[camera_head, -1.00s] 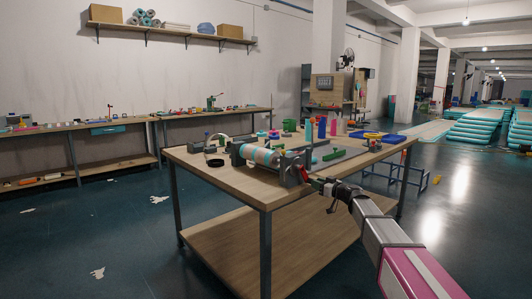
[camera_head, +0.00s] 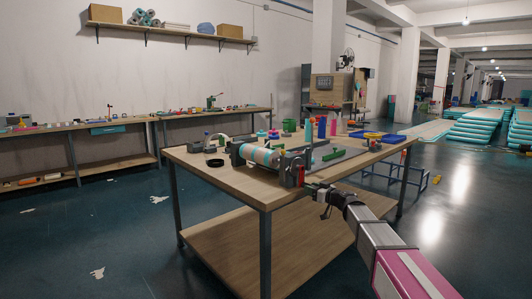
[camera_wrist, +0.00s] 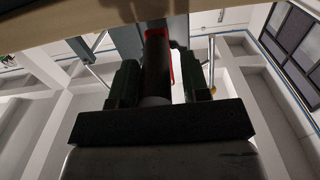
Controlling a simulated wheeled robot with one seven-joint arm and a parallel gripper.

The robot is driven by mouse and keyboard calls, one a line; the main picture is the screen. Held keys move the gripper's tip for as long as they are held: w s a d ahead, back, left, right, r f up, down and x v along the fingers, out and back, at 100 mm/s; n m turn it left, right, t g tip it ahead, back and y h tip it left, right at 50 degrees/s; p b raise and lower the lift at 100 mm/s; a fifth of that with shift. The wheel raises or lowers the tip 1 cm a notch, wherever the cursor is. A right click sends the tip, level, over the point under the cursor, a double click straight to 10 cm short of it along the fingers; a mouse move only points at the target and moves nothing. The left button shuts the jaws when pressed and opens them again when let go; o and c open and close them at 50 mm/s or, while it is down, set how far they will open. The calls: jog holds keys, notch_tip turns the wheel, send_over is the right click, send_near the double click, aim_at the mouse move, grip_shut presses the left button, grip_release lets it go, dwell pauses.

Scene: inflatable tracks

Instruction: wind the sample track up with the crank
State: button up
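The sample track, striped teal and pale pink (camera_head: 260,155), is wound as a roll in the grey winder on the near-left part of the workbench. The red crank (camera_head: 299,176) is at the winder's near end and hangs down. My gripper (camera_head: 309,187) is at the crank, just off the bench's front edge. The red crank arm shows behind the handle (camera_wrist: 169,62). The fingertip contact is partly in shadow.
The wooden workbench (camera_head: 225,178) also holds a black ring (camera_head: 215,162), a green block (camera_head: 333,155), bottles (camera_head: 321,127) and blue trays (camera_head: 392,138). Its top edge overhangs close to my gripper. Open floor lies to the right.

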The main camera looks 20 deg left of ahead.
jog(key=shift+o, duration=1.3)
jog(key=shift+s+a, duration=0.2)
jog(key=shift+d, duration=0.15)
jog(key=v, duration=0.8)
jog(key=shift+w, duration=0.15)
